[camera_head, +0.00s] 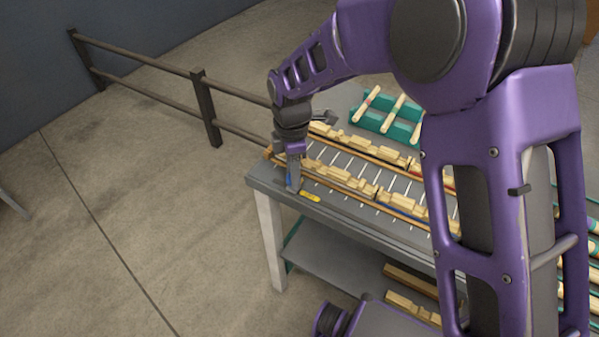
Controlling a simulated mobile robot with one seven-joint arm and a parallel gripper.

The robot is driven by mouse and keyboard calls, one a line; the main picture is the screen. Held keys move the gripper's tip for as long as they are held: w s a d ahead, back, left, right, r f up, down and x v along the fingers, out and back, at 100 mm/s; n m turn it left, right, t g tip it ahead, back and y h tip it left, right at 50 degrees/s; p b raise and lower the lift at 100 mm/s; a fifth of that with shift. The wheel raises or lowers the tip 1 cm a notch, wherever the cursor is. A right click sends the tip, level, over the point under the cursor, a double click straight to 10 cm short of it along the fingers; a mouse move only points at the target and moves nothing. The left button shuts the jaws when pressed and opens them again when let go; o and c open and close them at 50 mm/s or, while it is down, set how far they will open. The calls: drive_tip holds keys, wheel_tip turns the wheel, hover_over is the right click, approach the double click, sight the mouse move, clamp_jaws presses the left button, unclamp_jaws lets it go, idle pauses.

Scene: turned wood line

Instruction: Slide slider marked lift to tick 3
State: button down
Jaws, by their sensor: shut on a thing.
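My gripper (293,186) points down at the front left corner of the grey workbench (262,178). It is shut on a small part at the bench edge, apparently the slider; a bit of blue (289,181) shows between the fingers. The fingers hide most of this part, and no "lift" marking can be read. A small yellow label (310,197) lies just right of the gripper on the bench's front edge; its print is too small to read. The slider's tick marks cannot be made out.
Wooden rails with turned pieces (345,178) run along the bench, with thin white bars between them. A green rack (374,118) with light wooden rods stands behind. A dark railing (205,110) is at the back left.

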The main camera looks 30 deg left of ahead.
drive_tip(key=shift+c, duration=2.3)
unclamp_jaws()
wheel_tip(320, 180, up, 18)
drive_tip(key=p, duration=0.1)
drive_tip(key=shift+f+p, duration=0.25)
drive_tip(key=shift+p, duration=0.05)
